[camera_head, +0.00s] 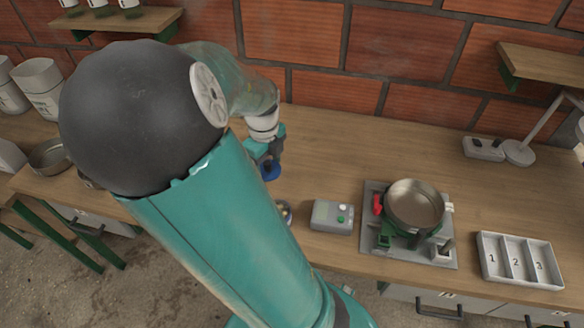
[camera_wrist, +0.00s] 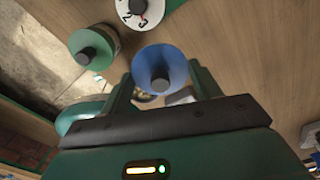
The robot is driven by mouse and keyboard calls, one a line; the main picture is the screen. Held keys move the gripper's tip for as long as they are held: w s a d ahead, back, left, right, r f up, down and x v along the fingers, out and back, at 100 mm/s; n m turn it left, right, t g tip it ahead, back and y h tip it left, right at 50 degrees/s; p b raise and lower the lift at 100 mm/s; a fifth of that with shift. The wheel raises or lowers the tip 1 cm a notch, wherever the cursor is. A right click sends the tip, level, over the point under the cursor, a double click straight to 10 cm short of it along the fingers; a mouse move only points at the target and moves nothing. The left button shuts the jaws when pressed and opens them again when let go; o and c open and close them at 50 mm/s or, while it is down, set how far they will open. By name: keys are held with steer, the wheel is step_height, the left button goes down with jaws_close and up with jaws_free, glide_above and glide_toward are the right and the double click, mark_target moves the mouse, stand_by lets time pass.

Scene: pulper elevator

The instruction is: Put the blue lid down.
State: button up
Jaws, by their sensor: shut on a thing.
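The blue lid (camera_wrist: 150,62) is a round disc with a dark knob, held between the two fingers of my gripper (camera_wrist: 160,90) in the wrist view. In the head view the lid (camera_head: 270,171) shows as a small blue shape under my gripper (camera_head: 266,158), above or near the wooden counter (camera_head: 330,150). I cannot tell whether the lid touches anything. My gripper is shut on the lid. My arm hides much of the counter to the left in the head view.
A green lid with a dark knob (camera_wrist: 92,48) and a white numbered dial (camera_wrist: 140,10) are near the blue lid. A grey box with buttons (camera_head: 333,216) and a pan (camera_head: 414,205) on a stand are to the right. A numbered three-part tray (camera_head: 518,283) is further right. Counter behind the box is clear.

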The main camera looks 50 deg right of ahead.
steer(key=d+f, duration=0.2)
steer(key=d, duration=0.3)
glide_above(293, 176)
step_height(293, 176, down, 6)
steer(key=shift+a+f, duration=0.1)
steer(key=shift+f, duration=1.5)
steer(key=shift+f, duration=0.15)
steer(key=o, duration=1)
